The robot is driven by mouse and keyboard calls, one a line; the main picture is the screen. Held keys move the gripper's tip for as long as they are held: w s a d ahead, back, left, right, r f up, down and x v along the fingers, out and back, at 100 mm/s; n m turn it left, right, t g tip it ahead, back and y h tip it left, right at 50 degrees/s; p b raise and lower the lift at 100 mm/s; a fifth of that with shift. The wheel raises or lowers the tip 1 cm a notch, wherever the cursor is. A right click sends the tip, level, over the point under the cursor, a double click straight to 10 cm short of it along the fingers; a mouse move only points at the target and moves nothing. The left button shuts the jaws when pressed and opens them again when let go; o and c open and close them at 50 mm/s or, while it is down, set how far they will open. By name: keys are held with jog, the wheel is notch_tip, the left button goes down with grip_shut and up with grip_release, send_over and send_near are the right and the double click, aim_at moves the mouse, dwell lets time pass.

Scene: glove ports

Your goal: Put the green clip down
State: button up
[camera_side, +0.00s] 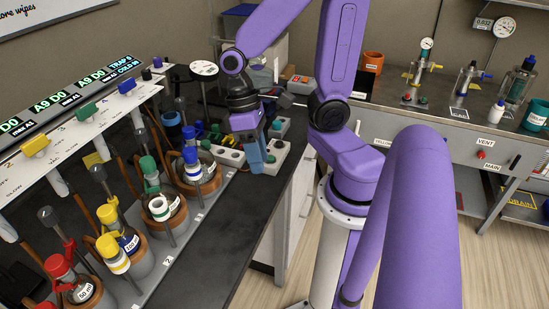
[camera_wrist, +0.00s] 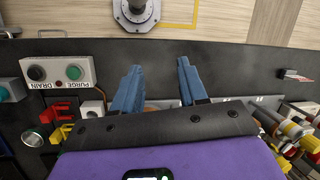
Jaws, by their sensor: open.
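My gripper (camera_side: 257,158) is low over the black bench, near the grey push-button boxes, in the side view. In the wrist view its two blue fingers (camera_wrist: 158,82) stand apart with only dark bench visible between them. A green clip-like piece (camera_side: 147,164) shows in the side view at the neck of a flask in the wooden-ringed row, well to the left of my gripper. I cannot tell for sure that it is the green clip of the task. No green clip is seen between the fingers.
Flasks with red (camera_side: 58,266), yellow (camera_side: 108,244) and blue (camera_side: 190,156) pieces stand in the row at left. A push-button box (camera_wrist: 58,73) is left of the fingers in the wrist view. The bench front (camera_side: 222,285) is bare.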

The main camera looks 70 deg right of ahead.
jog(key=s+a+n+t, duration=0.1)
jog(key=n, duration=0.2)
jog(key=s+a+r+n+t+h, duration=0.1)
jog(key=s+n, duration=0.1)
jog(key=n, duration=0.1)
jog(key=s+r+n+t, duration=0.1)
jog(key=n, duration=0.2)
jog(key=shift+s+a+r, duration=0.2)
jog(key=shift+s+a, duration=0.15)
jog(key=shift+a, duration=0.05)
jog(key=shift+o, duration=0.8)
jog(key=shift+s+r+n, duration=0.1)
jog(key=shift+n, duration=0.3)
jog(key=shift+a+r, duration=0.1)
